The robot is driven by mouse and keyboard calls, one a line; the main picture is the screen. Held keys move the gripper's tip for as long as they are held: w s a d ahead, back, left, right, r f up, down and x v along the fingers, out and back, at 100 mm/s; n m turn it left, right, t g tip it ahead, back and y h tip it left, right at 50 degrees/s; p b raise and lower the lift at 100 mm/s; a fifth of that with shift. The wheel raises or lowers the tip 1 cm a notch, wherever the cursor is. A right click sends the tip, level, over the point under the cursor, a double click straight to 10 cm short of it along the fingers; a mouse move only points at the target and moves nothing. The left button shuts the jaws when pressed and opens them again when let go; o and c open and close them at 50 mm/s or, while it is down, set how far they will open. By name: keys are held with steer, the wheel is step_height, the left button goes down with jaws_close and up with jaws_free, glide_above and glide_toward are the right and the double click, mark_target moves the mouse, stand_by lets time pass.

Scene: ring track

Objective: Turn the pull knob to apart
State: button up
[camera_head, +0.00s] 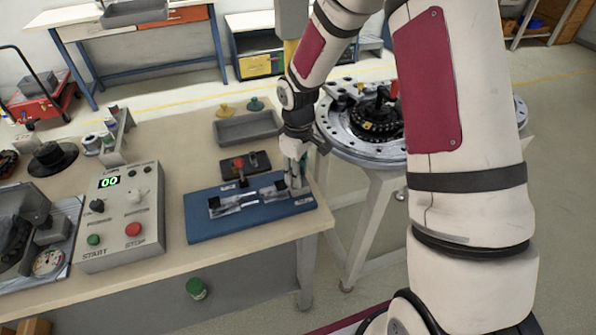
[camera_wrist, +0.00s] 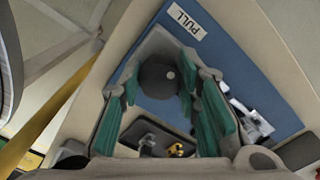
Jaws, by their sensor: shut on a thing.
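The pull knob (camera_wrist: 158,78) is a dark round knob with a small pale dot, seen from above in the wrist view. It stands on the blue board (camera_wrist: 246,62) beside a white label reading PULL (camera_wrist: 186,21). My gripper (camera_wrist: 160,86) has its teal-padded fingers on both sides of the knob and is shut on it. In the head view my gripper (camera_head: 295,172) points down at the right end of the blue board (camera_head: 200,226) and hides the knob. Whether the knob is turned cannot be told.
A metal clamp-like fixture (camera_head: 234,204) lies on the board left of my gripper. Behind is a dark block with a red knob (camera_head: 239,163), then a grey tray (camera_head: 248,128). A control box (camera_head: 124,216) stands left. A round table (camera_head: 342,140) is at right.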

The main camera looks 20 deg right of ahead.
stand_by(0.3)
steer(key=o, duration=1.1)
steer(key=shift+o, duration=0.2)
step_height(320, 180, up, 12)
